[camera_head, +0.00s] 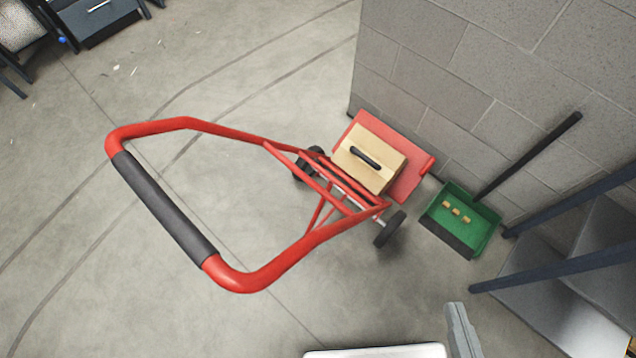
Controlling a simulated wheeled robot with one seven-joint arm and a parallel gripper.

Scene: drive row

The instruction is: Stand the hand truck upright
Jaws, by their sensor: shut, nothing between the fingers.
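The red hand truck (276,258) leans well back, away from the block wall. Its black grip (165,208) is at the left, closer to the camera than the wheels. Its two black wheels (390,230) are near the middle. Its red toe plate (413,178) is at the wall end. A tan box (366,170) with a black handle sits against the frame at the toe plate. What holds up the grip end cannot be told. My gripper is not clearly in view; only pale and grey parts of my body show at the bottom edge.
A green dustpan (436,236) with small tan pieces lies right of the wheels, its dark handle toward the grey block wall (500,80). Dark-railed metal steps (590,285) stand at the lower right. Furniture (98,25) is at the upper left. The floor left of the truck is clear.

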